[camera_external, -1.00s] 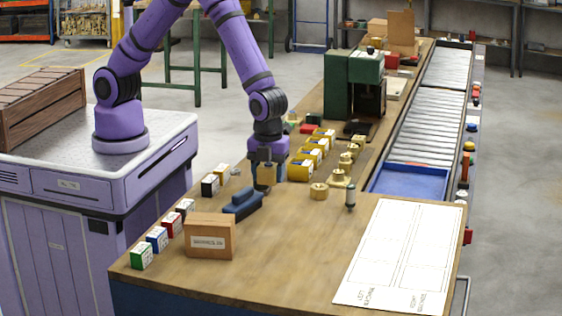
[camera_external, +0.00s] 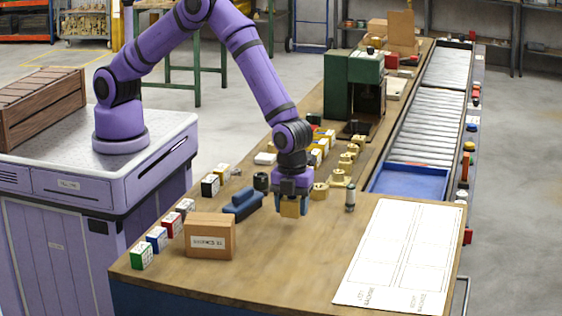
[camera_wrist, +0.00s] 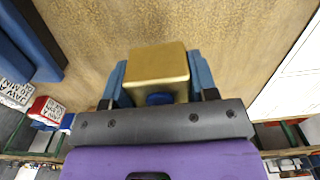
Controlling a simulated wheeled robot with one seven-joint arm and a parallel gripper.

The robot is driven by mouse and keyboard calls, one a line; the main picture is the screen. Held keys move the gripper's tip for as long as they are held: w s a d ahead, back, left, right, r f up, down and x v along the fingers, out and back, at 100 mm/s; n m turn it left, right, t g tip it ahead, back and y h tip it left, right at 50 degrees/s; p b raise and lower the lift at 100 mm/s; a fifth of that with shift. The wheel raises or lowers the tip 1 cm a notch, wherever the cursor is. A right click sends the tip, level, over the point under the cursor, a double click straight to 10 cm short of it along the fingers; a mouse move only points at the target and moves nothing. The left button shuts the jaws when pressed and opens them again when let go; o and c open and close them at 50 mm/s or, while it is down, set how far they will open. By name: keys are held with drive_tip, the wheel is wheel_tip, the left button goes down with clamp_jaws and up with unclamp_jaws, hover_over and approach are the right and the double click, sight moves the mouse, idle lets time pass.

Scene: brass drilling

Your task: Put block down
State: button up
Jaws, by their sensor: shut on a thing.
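A brass-coloured block (camera_external: 290,209) is held in my gripper (camera_external: 291,205), which points down over the wooden bench (camera_external: 290,260). In the wrist view the block (camera_wrist: 158,66) sits between the two blue fingers of my gripper (camera_wrist: 160,85), which are shut on it. The block seems to be a little above the bench top; the exact gap is hard to tell. My gripper is to the right of a dark blue tool-like object (camera_external: 243,203) and left of a small grey and dark cylinder (camera_external: 350,198).
A cardboard box (camera_external: 209,237) and several small coloured boxes (camera_external: 172,222) stand at the left. Brass parts (camera_external: 340,178) stand behind my gripper at the right. A white marked sheet (camera_external: 402,255) lies at the right. The bench front middle is clear.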

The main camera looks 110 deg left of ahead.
hover_over(317, 240)
drive_tip(key=shift+w+f, duration=0.1)
drive_tip(key=shift+f, duration=1.95)
drive_tip(key=shift+f, duration=0.1)
drive_tip(key=o, duration=1.3)
drive_tip(key=shift+f, duration=0.1)
